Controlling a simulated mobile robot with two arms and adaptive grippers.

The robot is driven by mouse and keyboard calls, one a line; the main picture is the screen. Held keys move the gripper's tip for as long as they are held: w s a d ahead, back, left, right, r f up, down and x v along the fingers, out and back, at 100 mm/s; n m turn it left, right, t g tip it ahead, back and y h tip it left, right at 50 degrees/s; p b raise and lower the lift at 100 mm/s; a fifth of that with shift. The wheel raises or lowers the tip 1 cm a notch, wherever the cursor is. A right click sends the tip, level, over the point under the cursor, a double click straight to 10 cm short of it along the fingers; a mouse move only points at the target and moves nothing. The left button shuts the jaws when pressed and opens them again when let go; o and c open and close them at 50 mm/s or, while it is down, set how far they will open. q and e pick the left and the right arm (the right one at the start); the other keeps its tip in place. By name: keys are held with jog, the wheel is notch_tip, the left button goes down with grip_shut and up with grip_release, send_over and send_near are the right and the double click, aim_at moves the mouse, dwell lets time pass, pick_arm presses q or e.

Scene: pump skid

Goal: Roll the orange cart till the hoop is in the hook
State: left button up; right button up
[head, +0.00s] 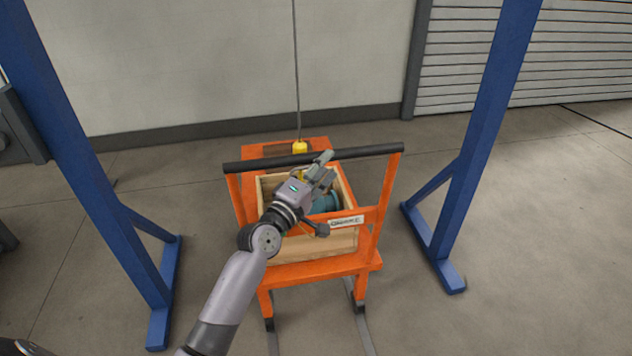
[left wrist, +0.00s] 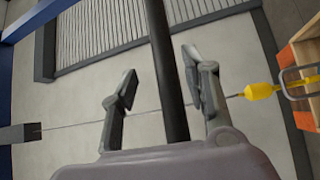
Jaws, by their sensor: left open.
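The orange cart (head: 320,268) stands between blue posts, with a black push bar (head: 368,152) across its top. It carries a wooden crate (head: 335,243) with a teal pump (head: 326,203) inside. The yellow hook block (head: 299,147) hangs on a cable by the bar; it shows at the right in the left wrist view (left wrist: 258,91). A grey metal loop, seemingly the hoop (left wrist: 301,83), appears beside it; I cannot tell if they are engaged. My left gripper (head: 325,165) is open at the bar, its fingers on either side of it in the wrist view. My right gripper is not visible.
A blue gantry leg stands at the left (head: 85,170) and another at the right (head: 472,150), their feet on the concrete floor. A grey wall (head: 200,60) and a roller shutter (head: 560,60) are behind. Floor strips (head: 361,325) run under the cart. Floor beside it is clear.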

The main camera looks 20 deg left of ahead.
pick_arm(q)
jog(key=r+v, duration=0.1)
jog(key=v, duration=0.5)
jog(key=shift+s+f, duration=0.35)
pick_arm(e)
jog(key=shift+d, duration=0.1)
pick_arm(q)
jog(key=s+f+m+g+y+p, duration=0.1)
jog(key=s+f+m+g, duration=0.3)
jog(key=f, duration=1.5)
jog(key=s+f+m+g+y+p, duration=0.15)
jog(key=s+f+g, duration=0.35)
jog(key=f, duration=1.3)
jog(key=s+f+m+g+p, duration=0.1)
jog(key=s+f+m+g, duration=0.45)
jog(key=s+f, duration=1.3)
jog(key=s+f+m+g, duration=0.2)
jog(key=s, duration=0.9)
jog(key=s+f+m+g+y, duration=0.1)
jog(key=s+f+m, duration=0.1)
jog(key=s, duration=0.9)
jog(key=shift+s+f+m+g+p, duration=0.2)
jog(key=shift+f+m+g+p, duration=0.15)
jog(key=shift+m, duration=0.45)
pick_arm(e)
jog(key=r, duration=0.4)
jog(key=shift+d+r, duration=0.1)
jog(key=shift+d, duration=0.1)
